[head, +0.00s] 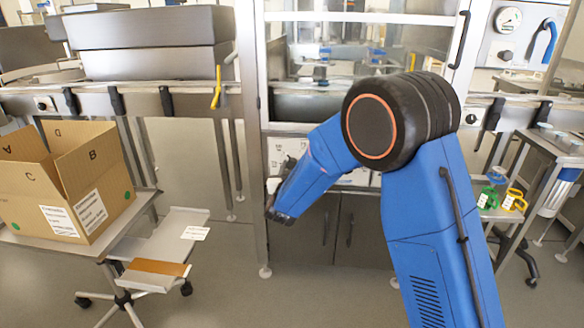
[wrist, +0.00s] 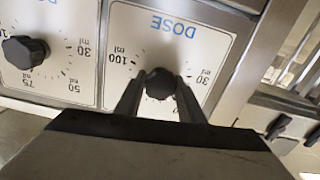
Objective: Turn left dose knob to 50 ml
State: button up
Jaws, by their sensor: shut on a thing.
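In the wrist view, the dose panel appears upside down. My gripper (wrist: 160,88) is shut on the black left dose knob (wrist: 160,80), with one finger on each side. Its dial (wrist: 128,36) shows 100 ml at left and 30 ml at right. The lower marks are hidden by the fingers, and I cannot tell where the knob points. A second black dose knob (wrist: 25,52) at the picture's left is untouched; 30, 50 and 75 ml show around it. In the head view, my gripper (head: 272,190) is by the panel, largely hidden by my arm.
A metal post (head: 248,130) stands close beside the panel. At left, an open cardboard box (head: 60,185) stands on a metal table. A low wheeled stand (head: 160,250) is nearby. Colored jugs (head: 500,198) sit at right. Grey floor is bare in front of the cabinet.

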jog(key=shift+f+n, duration=0.15)
jog(key=shift+n, duration=0.55)
jog(key=o, duration=1)
jog(key=shift+o, duration=0.2)
jog(key=s, duration=1.7)
jog(key=shift+s+a, duration=0.25)
jog(key=shift+a, duration=0.1)
